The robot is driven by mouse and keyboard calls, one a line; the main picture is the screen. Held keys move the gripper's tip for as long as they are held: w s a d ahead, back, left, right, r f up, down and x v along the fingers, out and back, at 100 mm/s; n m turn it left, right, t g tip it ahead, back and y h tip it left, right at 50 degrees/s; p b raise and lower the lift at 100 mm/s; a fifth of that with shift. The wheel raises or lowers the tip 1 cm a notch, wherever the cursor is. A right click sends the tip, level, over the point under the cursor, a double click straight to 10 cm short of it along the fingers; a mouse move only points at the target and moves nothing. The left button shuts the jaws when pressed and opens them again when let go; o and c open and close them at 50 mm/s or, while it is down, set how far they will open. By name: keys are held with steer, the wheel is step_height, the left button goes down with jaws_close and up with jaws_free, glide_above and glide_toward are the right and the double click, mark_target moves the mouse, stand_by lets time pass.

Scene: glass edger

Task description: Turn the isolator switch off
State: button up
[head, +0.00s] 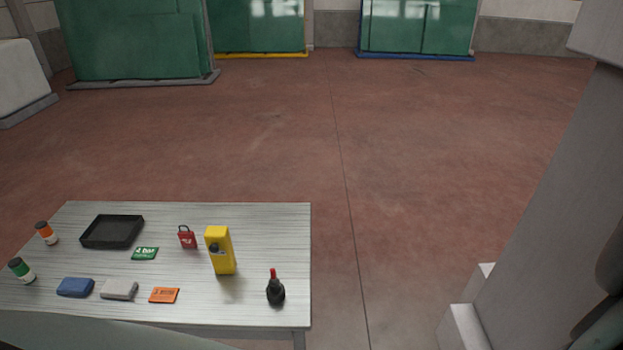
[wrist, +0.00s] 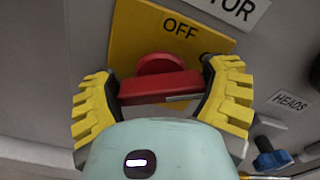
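The isolator switch shows in the wrist view as a red handle (wrist: 160,88) on a yellow plate (wrist: 137,33). The plate has an OFF label (wrist: 179,30) above the handle. A second label at its right is mostly hidden by my finger. The handle's bar lies roughly across the picture. My gripper (wrist: 160,92) has its yellow fingers wide apart, one at each end of the bar. The fingers are very close to the bar ends; I cannot tell if they touch. The switch is not in the head view.
In the wrist view, a blue knob (wrist: 272,157) sits at lower right, below a HEADS label (wrist: 291,103). The head view shows a table (head: 270,220) with small items, including a yellow device (head: 220,252) and black tray (head: 112,232). Open floor (head: 420,150) lies beyond.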

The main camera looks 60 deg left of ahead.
steer(key=shift+n, duration=0.4)
steer(key=shift+n+p, duration=0.45)
steer(key=shift+n, duration=0.45)
steer(key=n, duration=0.3)
steer(key=shift+f+n, duration=0.1)
steer(key=shift+n, duration=0.2)
steer(key=n, duration=0.5)
steer(key=shift+f+n, duration=0.1)
steer(key=shift+n, duration=0.2)
steer(key=shift+a, duration=0.1)
steer(key=o, duration=1)
